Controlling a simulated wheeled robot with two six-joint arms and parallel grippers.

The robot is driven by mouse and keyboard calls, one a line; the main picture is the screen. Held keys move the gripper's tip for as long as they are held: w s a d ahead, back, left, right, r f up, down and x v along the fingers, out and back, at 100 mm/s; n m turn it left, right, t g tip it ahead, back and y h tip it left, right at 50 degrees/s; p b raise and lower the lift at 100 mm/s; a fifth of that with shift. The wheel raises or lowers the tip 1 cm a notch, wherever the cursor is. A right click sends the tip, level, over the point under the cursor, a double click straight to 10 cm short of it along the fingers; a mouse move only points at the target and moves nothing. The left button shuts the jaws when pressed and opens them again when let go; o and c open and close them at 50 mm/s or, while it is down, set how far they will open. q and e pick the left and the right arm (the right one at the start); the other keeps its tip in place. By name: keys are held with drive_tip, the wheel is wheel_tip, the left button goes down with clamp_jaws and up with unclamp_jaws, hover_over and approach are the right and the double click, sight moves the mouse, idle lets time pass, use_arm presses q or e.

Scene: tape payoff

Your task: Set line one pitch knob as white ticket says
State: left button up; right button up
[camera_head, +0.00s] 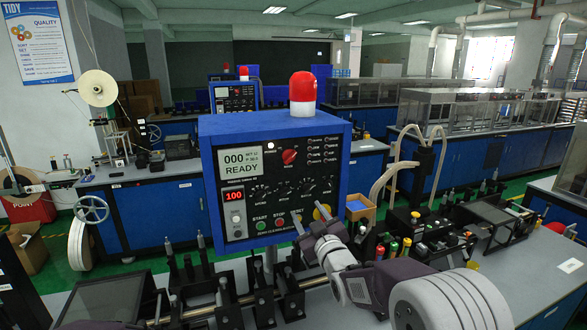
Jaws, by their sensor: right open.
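A blue control box (209,180) stands in the middle, with a dark panel facing me. Its grey screen (240,160) reads 000 and READY. A red knob (289,157) sits right of the screen, and a row of small black knobs runs below it. A red number display (235,194) shows 100. My right gripper (310,220) is open and empty in front of the panel's lower right corner. My left gripper is out of view. I cannot make out a readable white ticket.
A red lamp (303,87) tops the box. Green and red buttons (279,222) line the panel's bottom, close to my right gripper. Black rail fittings (263,300) stand on the bench below. Small colored-cap parts (393,248) and a cardboard box (360,208) lie to the right.

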sight(286, 194)
drive_tip(key=shift+g+y, duration=0.3)
drive_tip(key=shift+y, duration=0.1)
drive_tip(key=w+a+p, duration=0.1)
drive_tip(key=w+p, duration=0.1)
drive_tip(key=w+a+p, duration=0.2)
drive_tip(key=w, duration=0.1)
drive_tip(key=w+a+r+p, duration=0.1)
drive_tip(key=w+a+p, duration=0.1)
drive_tip(key=shift+w+r+p, duration=0.1)
drive_tip(key=shift+w+p, duration=0.05)
drive_tip(key=shift+p, duration=0.25)
drive_tip(key=shift+w+a+p, duration=0.35)
drive_tip(key=shift+w, duration=0.1)
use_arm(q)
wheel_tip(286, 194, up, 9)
use_arm(e)
drive_tip(key=shift+w, duration=0.1)
drive_tip(key=shift+w, duration=0.1)
drive_tip(key=shift+c, duration=0.9)
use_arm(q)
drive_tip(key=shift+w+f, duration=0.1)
use_arm(e)
drive_tip(key=shift+n, duration=0.3)
clamp_jaws()
